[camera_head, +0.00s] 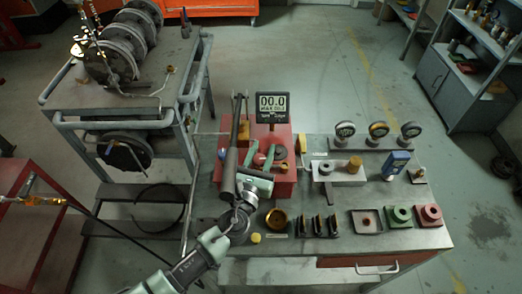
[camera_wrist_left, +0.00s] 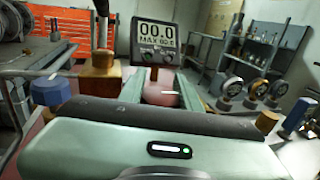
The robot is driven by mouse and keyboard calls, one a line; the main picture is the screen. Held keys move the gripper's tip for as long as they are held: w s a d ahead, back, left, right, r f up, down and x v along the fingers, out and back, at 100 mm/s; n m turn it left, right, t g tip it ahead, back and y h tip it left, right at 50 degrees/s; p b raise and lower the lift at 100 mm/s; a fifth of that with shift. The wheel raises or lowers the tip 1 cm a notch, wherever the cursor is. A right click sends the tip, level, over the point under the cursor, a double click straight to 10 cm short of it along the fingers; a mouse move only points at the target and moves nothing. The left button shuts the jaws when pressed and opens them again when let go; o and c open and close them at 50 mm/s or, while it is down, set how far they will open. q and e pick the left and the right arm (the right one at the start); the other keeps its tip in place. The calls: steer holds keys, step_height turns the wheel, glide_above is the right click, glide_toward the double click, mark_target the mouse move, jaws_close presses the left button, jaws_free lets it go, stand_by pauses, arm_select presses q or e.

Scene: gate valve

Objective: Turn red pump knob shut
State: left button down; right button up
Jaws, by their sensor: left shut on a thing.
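The red pump (camera_head: 285,187) stands on the bench, with a digital display (camera_head: 271,104) reading 00.0 behind it. My left gripper (camera_head: 261,156) is over the pump top, its two pale green fingers pointing toward the display. In the left wrist view a reddish round knob (camera_wrist_left: 160,95) sits between the fingers, and the gripper is shut on it. The knob is mostly hidden by the fingers in the head view. My right gripper is not in view.
A dark pump lever (camera_head: 233,140) rises just left of the gripper. Gauges (camera_head: 378,130), a brass ring (camera_head: 277,218) and small blocks (camera_head: 399,215) occupy the bench. A cart with discs (camera_head: 110,60) stands left.

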arm_select(q)
steer(key=m+g+h+b, duration=0.1)
steer(key=h, duration=0.1)
steer(key=shift+d+f+m+h, duration=0.1)
steer(key=shift+f+m+h, duration=0.05)
steer(key=shift+m+h, duration=0.2)
steer(key=m+g+h+b, duration=0.2)
steer(key=h+b, duration=0.1)
steer(key=d+m+g+h+b, duration=0.1)
steer(key=shift+s+f+m+h+b, duration=0.1)
steer(key=shift+s+m+h+b, duration=0.2)
steer(key=shift+m+h, duration=0.05)
steer(key=shift+s+m+g+h+b, duration=0.15)
steer(key=shift+m+g+h+b, duration=0.45)
steer(key=shift+g+b, duration=0.25)
steer(key=shift+d+r+g, duration=0.1)
steer(key=shift+r+g, duration=0.15)
steer(key=c, duration=1)
jaws_free()
